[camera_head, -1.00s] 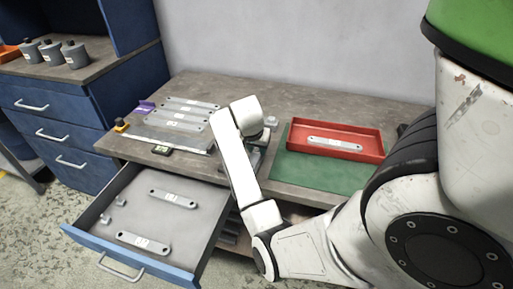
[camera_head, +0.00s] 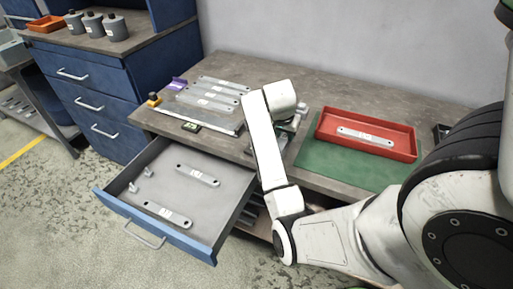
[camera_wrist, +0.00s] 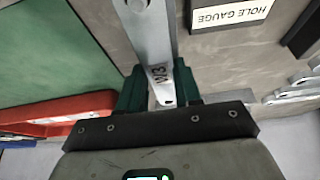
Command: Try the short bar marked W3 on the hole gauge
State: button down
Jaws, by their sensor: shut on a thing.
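In the wrist view, my gripper (camera_wrist: 159,92) has its green fingers shut on the short bar marked W3 (camera_wrist: 152,42), a flat galvanized strip. The bar runs from between the fingers to the top edge of the picture. A round metal shape shows at its far end, cut off by the frame; I cannot tell whether the bar touches the gauge. A white label reading HOLE GAUGE (camera_wrist: 230,13) lies to the right of the bar. In the head view my arm covers most of the gauge area and the held bar.
The red tray (camera_head: 402,148) on the green mat (camera_head: 325,164) holds one bar, right of my arm. Several bars lie on a plate at the bench's left (camera_head: 215,92). The open drawer (camera_head: 228,205) below holds two bars and small pegs.

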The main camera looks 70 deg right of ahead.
jog(key=shift+r+p, duration=2.05)
jog(key=shift+p, duration=0.1)
jog(key=shift+f, duration=0.2)
jog(key=shift+f, duration=0.35)
jog(key=shift+f+b, duration=0.65)
jog(key=shift+f, duration=0.85)
dwell(1.3)
jog(key=c, duration=0.7)
grip_release()
